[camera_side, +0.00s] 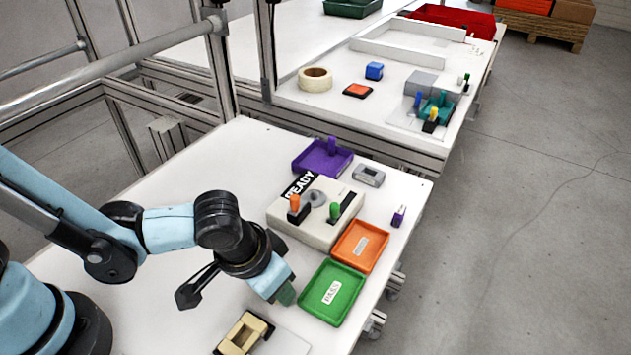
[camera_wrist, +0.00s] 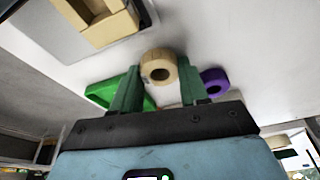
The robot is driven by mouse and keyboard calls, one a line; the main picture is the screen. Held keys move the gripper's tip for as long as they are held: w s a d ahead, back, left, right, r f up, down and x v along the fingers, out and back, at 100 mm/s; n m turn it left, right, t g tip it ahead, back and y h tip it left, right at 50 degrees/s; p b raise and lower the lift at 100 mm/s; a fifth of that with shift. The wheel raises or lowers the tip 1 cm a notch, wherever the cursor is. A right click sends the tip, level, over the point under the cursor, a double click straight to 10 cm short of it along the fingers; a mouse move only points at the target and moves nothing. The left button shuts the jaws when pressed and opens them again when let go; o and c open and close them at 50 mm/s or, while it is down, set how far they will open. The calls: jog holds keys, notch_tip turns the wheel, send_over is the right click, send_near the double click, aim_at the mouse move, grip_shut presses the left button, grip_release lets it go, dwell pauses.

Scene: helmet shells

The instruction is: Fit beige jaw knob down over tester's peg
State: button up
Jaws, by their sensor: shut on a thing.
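My gripper (camera_wrist: 160,88) has green fingers, shut on the beige knob (camera_wrist: 160,54), a round piece with a dark hole, in the wrist view. In the side view my gripper (camera_side: 285,293) hangs over the table, left of the green tray, and hides the knob. The tester (camera_side: 290,226) is a beige box with a READY label. It stands beyond my gripper, apart from it. An orange-topped post (camera_side: 294,203) and a green-topped post (camera_side: 335,210) stand on it, with a grey round part (camera_side: 317,198) between them. I cannot tell which is the peg.
A green PASS tray (camera_side: 312,312) and an orange tray (camera_side: 368,230) lie right of the tester. A purple tray (camera_side: 300,163) and a grey block (camera_side: 368,176) lie behind it. A beige jaw-like fixture (camera_side: 231,347) is at the front, also in the wrist view (camera_wrist: 118,28).

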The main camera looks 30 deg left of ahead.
jog(key=shift+r, duration=4.8)
jog(key=w+d+r+n+y, duration=0.1)
jog(key=w+d+r+n, duration=0.3)
jog(key=w, duration=0.5)
send_over(315, 192)
jog(key=f, duration=0.5)
jog(key=shift+s+f, duration=0.15)
jog(key=shift+s, duration=0.1)
jog(key=shift+f, duration=2.05)
jog(key=shift+f, duration=0.1)
jog(key=o, duration=1)
